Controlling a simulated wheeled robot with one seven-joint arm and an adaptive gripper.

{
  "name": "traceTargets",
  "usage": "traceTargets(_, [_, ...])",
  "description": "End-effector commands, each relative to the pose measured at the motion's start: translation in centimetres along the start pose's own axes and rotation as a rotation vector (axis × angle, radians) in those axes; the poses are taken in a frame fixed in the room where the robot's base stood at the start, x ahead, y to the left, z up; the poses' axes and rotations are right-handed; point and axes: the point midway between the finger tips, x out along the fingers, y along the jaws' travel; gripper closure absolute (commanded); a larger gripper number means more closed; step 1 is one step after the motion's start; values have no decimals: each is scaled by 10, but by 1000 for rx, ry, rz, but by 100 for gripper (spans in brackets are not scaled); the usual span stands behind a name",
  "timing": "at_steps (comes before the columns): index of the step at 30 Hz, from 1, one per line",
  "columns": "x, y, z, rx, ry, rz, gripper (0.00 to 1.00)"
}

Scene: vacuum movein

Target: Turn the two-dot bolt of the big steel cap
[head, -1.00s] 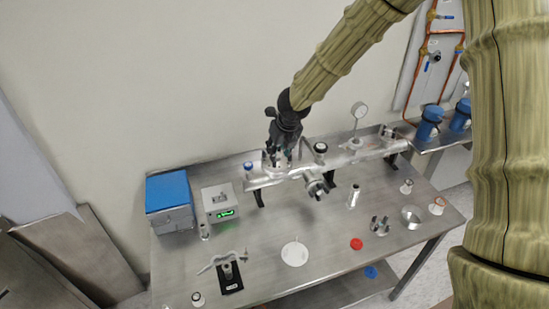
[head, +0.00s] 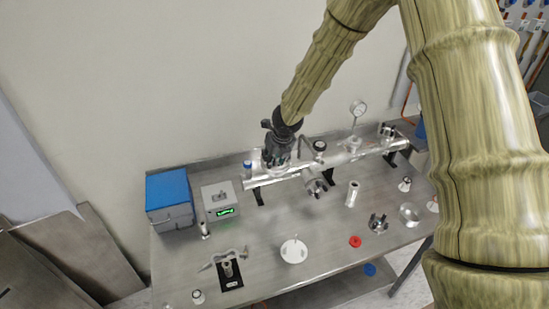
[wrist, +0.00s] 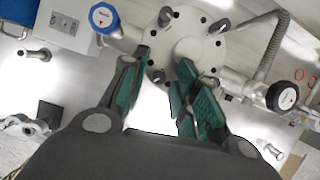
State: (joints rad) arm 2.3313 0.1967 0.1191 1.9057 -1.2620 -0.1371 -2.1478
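The big steel cap (wrist: 190,50) is a pale round flange with several bolts around its rim, under my gripper in the wrist view. One bolt (wrist: 165,15) stands up at its far rim. Dot marks are too small to tell, so I cannot say which bolt has two dots. My gripper (wrist: 157,80) has green finger pads, spread apart above the near part of the cap with nothing visibly between them. In the head view my gripper (head: 274,163) points down at the left end of the steel tube (head: 290,178) and mostly hides the cap.
A blue-knobbed valve (wrist: 104,17) and a black-rimmed gauge (wrist: 284,96) flank the cap. A flexible metal hose (wrist: 275,45) curves beside it. A blue-topped box (head: 169,195) and a display unit (head: 220,203) stand left. The white disc (head: 294,251) lies on the front table.

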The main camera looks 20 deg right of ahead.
Motion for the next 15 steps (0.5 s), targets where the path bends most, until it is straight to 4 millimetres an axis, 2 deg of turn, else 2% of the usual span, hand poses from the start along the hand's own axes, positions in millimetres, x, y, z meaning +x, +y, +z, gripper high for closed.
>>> traceTargets(1, [0, 0, 0, 0, 0, 0, 84])
traceTargets(3, [0, 0, 0, 0, 0, 0, 97])
traceTargets(4, [0, 0, 0, 0, 0, 0, 100])
traceTargets(15, [0, 0, 0, 19, 0, -10, 100])
